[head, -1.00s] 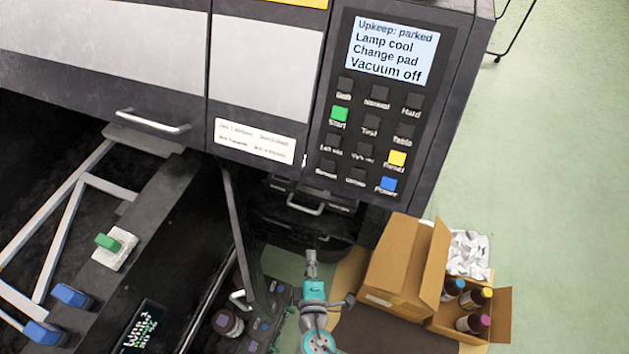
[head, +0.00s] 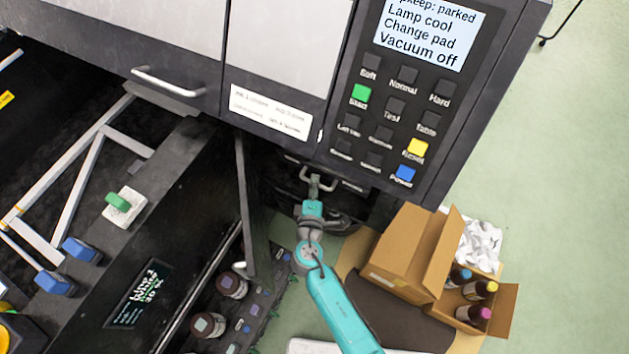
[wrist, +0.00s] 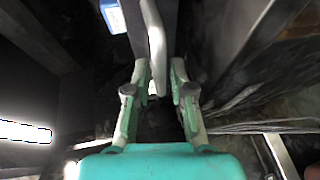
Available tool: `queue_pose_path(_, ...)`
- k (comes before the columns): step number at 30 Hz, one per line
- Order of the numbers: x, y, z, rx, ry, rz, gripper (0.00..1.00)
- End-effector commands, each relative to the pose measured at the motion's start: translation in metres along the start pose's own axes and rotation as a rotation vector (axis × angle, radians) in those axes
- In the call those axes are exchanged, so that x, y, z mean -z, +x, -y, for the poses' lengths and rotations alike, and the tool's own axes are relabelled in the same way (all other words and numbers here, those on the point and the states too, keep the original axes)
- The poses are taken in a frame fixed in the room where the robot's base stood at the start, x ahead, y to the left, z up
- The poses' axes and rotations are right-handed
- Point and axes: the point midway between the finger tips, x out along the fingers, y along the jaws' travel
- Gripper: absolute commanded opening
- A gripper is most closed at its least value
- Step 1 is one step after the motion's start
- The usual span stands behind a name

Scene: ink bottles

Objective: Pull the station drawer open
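The station drawer (head: 350,204) is a dark front low under the control panel, and it looks shut. Its pale bar handle (head: 330,187) sits near the top of the front. My gripper (head: 315,184) is at this handle in the head view. A gap shows on the right side, so the fingers look open around the handle. Whether the left finger touches it is unclear.
A control panel (head: 410,110) overhangs the drawer. A dark hinged door (head: 245,205) stands open to the left, near dark bottles (head: 232,285). Cardboard boxes (head: 410,250) with several bottles stand to the right. Green floor (head: 560,150) is clear farther right.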

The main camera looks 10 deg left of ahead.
Motion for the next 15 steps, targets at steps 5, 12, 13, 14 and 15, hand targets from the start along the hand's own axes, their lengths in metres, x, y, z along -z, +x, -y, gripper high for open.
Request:
queue_pose_path(5, 0.0001, 0.0107, -0.0002, 0.000, 0.000, -0.001, 0.23)
queue_pose_path(12, -0.0001, 0.0118, 0.0003, 0.001, 0.000, -0.001, 0.23)
queue_pose_path(13, -0.0001, 0.0118, 0.0002, 0.001, 0.000, -0.001, 0.23)
queue_pose_path(14, -0.0001, 0.0118, 0.0003, 0.001, 0.000, -0.001, 0.20)
queue_pose_path(15, -0.0001, 0.0117, 0.0002, 0.001, 0.000, -0.001, 0.10)
